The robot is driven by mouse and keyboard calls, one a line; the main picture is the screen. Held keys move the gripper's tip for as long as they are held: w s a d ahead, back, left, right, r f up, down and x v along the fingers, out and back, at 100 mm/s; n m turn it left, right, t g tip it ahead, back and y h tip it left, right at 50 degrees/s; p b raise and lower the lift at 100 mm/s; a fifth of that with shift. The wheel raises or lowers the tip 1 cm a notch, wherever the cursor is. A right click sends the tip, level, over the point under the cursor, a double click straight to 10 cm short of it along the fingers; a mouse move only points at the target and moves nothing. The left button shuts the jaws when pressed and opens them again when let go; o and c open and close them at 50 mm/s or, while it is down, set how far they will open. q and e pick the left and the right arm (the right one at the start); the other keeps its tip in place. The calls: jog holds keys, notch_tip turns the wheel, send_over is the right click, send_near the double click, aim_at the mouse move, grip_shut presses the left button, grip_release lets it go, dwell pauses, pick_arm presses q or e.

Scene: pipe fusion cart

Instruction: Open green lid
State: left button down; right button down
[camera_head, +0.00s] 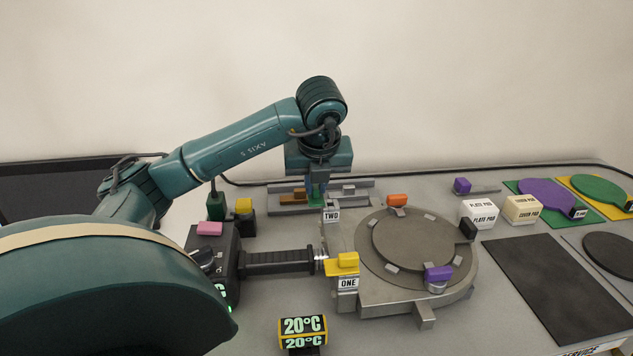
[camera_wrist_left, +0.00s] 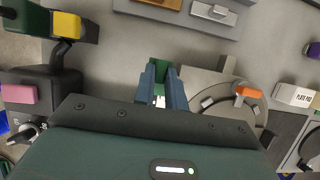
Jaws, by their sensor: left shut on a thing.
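My left gripper (camera_head: 317,188) reaches in above the back of the work surface, pointing down beside the TWO label (camera_head: 332,216). Its blue fingers are shut on a small green piece (camera_head: 318,203), taken here as the green lid's grip. In the left wrist view the green piece (camera_wrist_left: 160,72) shows between and beyond the fingertips (camera_wrist_left: 160,92). The fingers hide much of it, so whether it is raised or tilted cannot be told. My right gripper is not in view.
A tray (camera_head: 362,195) with brown and grey blocks lies behind the gripper. The round grey station (camera_head: 420,243) stands to the right, with a yellow block (camera_head: 347,260) at label ONE. A dark control box (camera_head: 228,240) is left. A green disc (camera_head: 598,189) lies far right.

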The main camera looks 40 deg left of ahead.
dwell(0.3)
pick_arm(q)
jog(key=c, duration=1.4)
grip_release()
jog(key=shift+c, duration=0.2)
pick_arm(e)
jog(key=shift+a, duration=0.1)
pick_arm(q)
jog(key=shift+r, duration=0.1)
